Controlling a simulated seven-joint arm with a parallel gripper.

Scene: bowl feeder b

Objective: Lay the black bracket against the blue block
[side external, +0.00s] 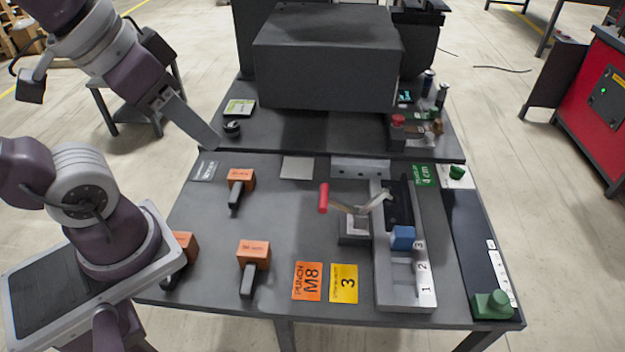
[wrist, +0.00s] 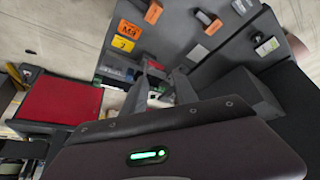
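In the side view, a black part that looks like the black bracket (side external: 398,202) lies in the grey fixture (side external: 400,290), just behind the blue block (side external: 402,238). I cannot tell whether they touch. The blue block sits on the fixture rail beside the number labels. My gripper (side external: 212,142) is high over the table's left back part, well left of both. The wrist view shows its grey fingers (wrist: 160,92) apart with nothing visible between them. I cannot make out the bracket or the blue block in the wrist view.
A red-handled lever clamp (side external: 324,198) stands left of the fixture. Several orange blocks with black handles (side external: 254,256) lie on the left. A big dark box (side external: 328,62) stands at the back. A dark strip with green pieces (side external: 480,230) lies right. The table's centre-left is mostly clear.

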